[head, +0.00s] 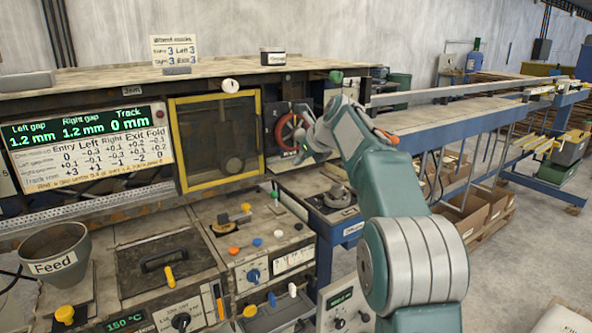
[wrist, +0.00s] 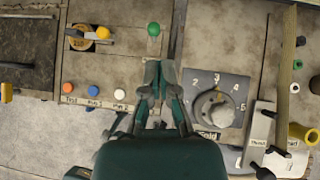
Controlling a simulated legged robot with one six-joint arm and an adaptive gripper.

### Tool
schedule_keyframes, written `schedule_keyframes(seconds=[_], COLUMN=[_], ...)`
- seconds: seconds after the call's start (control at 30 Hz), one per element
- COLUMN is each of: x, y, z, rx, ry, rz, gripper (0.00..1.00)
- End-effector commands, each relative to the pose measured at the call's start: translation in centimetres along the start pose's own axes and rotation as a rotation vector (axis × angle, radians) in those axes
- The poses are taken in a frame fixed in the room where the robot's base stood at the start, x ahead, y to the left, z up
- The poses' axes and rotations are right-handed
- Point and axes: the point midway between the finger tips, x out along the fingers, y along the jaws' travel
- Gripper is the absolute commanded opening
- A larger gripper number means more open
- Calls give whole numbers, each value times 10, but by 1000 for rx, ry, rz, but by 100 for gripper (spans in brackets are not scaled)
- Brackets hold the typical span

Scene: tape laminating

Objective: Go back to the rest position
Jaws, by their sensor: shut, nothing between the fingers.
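My gripper (head: 304,153) is at the end of my raised green and grey arm, in front of the machine near the red handwheel (head: 284,132). In the wrist view my gripper (wrist: 160,66) points over the control panel, with its fingers close together and nothing visible between them. A green knob (wrist: 153,29) lies just beyond the fingertips in that view. A numbered grey dial (wrist: 216,108) is to their right. From these views I cannot tell how high the fingers are above the panel.
Orange (wrist: 68,88), blue (wrist: 93,90) and white (wrist: 119,94) buttons lie left of the fingers. The yellow-framed window (head: 217,185) and feed hopper (head: 55,253) are further left. A long conveyor bench (head: 470,120) extends right. Open floor (head: 530,245) lies at right.

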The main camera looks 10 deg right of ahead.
Motion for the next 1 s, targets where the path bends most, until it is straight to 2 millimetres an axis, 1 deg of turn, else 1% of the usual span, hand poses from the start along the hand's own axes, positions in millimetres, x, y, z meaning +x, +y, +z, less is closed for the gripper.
schedule_keyframes(seconds=[0.3, 0.37, 0.47, 0.57, 0.77, 0.87, 0.97, 1.0], x=[-2, -7, -24, -46, -86, -103, -118, -124], y=[1, 6, 23, 48, 96, 119, 141, 150], z=[0, -2, -9, -25, -68, -96, -127, -140], rx=[-11, -49, -195, -415, -872, -1102, -1333, -1426], ry=[1, 6, 27, 65, 145, 185, 224, 240], rz=[-1, -4, -12, -18, -8, 9, 34, 46], gripper=[0, 0, 0, 0, 0, 0, 0, 0])
